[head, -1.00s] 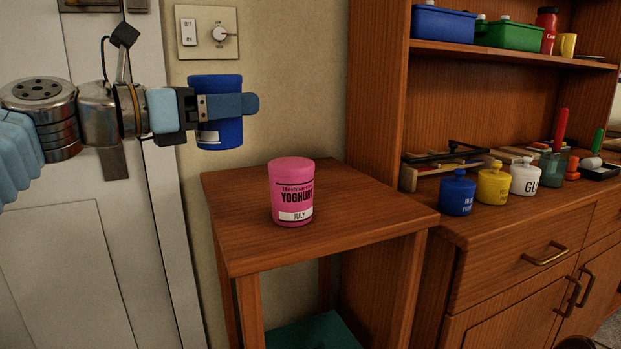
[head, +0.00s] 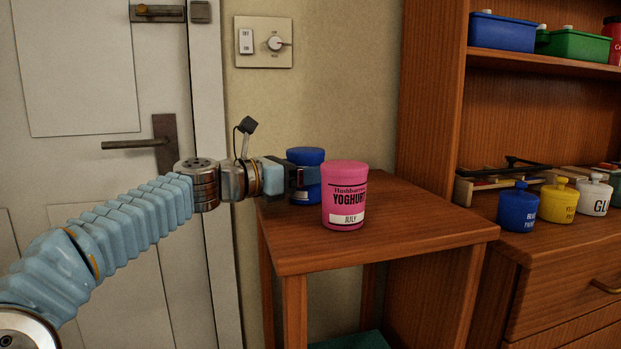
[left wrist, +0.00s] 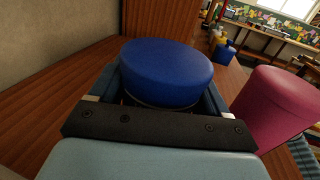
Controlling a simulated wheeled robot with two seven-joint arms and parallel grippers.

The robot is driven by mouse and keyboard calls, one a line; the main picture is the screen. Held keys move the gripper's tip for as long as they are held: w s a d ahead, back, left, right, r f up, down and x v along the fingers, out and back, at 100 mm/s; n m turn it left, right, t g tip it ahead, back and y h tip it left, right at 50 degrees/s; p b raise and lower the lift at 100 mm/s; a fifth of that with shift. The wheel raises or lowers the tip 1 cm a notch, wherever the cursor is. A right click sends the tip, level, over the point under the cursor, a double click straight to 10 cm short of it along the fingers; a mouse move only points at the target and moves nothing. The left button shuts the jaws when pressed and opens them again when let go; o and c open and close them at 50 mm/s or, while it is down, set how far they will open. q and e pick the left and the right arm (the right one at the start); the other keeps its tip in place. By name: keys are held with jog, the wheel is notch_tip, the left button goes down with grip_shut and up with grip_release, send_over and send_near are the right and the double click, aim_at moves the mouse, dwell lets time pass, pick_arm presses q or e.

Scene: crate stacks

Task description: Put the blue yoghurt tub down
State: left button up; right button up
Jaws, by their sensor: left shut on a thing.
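The blue yoghurt tub (head: 306,157) is upright at the back left of the small wooden table (head: 400,232), behind and left of the pink yoghurt tub (head: 344,195). My left gripper (head: 306,176) is shut around its body; the pink tub hides part of the tub and the fingertips. In the left wrist view the blue lid (left wrist: 166,72) sits between both fingers, with the pink tub (left wrist: 278,108) close on the right. I cannot tell whether the blue tub's base touches the tabletop. My right gripper is not in view.
A wall with a switch plate (head: 263,41) stands behind the table, a door (head: 80,70) to the left. The tall wooden cabinet (head: 432,90) borders the table on the right, with blue (head: 517,208) and yellow (head: 558,202) paint pots. The table's front right is clear.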

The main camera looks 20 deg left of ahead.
pick_arm(q)
jog(key=shift+f, duration=0.2)
jog(key=o, duration=1.1)
jog(key=shift+r, duration=0.15)
jog(key=b+v, duration=0.1)
jog(key=v, duration=1.1)
